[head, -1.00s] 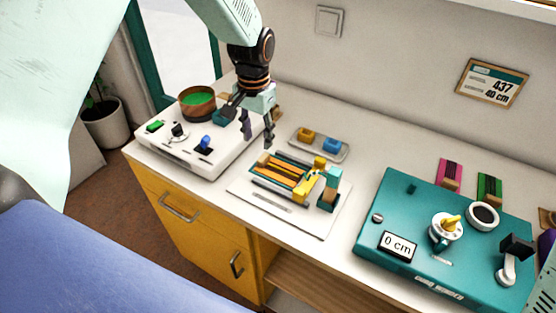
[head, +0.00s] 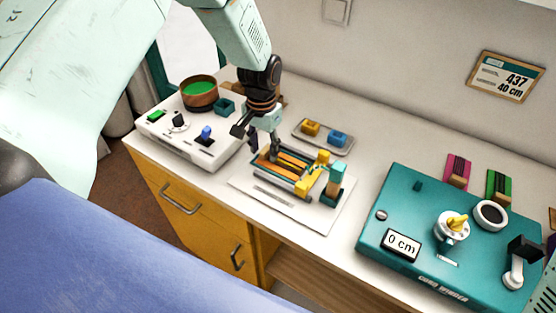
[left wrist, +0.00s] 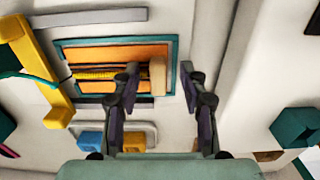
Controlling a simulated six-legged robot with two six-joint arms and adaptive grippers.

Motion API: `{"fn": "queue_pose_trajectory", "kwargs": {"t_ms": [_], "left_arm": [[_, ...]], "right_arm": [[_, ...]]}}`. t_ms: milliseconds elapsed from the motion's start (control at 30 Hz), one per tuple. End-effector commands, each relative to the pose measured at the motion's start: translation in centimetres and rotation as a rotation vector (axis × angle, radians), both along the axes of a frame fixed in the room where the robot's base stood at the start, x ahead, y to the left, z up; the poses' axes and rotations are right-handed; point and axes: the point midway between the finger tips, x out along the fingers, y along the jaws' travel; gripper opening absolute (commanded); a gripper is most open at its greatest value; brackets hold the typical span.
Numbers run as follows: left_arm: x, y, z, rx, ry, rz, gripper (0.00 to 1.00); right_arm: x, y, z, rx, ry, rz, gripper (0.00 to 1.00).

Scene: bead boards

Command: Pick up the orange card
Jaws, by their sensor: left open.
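The orange card (head: 292,160) lies in a teal frame on a white board (head: 262,196) on the counter. In the left wrist view the orange card (left wrist: 112,53) has a yellow beaded strand along it and a tan block (left wrist: 157,75) at its right end. My left gripper (head: 263,150) is open, pointing down over the card's left end in the head view. In the left wrist view its two fingers (left wrist: 160,74) appear on either side of the tan block; I cannot tell whether they touch it. My right gripper is not in view.
A yellow arm (head: 312,174) and a teal post (head: 335,180) stand at the board's right. Behind is a grey tray (head: 347,150) with yellow and blue blocks. A white console (head: 188,150) stands left, a teal machine (head: 400,215) right, with magenta and green cards behind it.

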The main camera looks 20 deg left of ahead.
Motion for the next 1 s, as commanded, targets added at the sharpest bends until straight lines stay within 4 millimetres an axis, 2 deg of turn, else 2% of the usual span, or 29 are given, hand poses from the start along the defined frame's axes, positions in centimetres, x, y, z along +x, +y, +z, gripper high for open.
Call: {"fn": "queue_pose_trajectory", "kwargs": {"t_ms": [133,633,1000], "left_arm": [[0.1,-0.02,0.06,0.0,0.0,0.0,0.43],[0.15,-0.03,0.07,0.0,0.0,0.0,0.0],[0.22,-0.02,0.51,0.0,-0.002,0.0,0.0]], "right_arm": [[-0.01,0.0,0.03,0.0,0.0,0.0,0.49],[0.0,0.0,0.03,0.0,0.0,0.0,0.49],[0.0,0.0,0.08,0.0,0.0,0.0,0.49]]}}
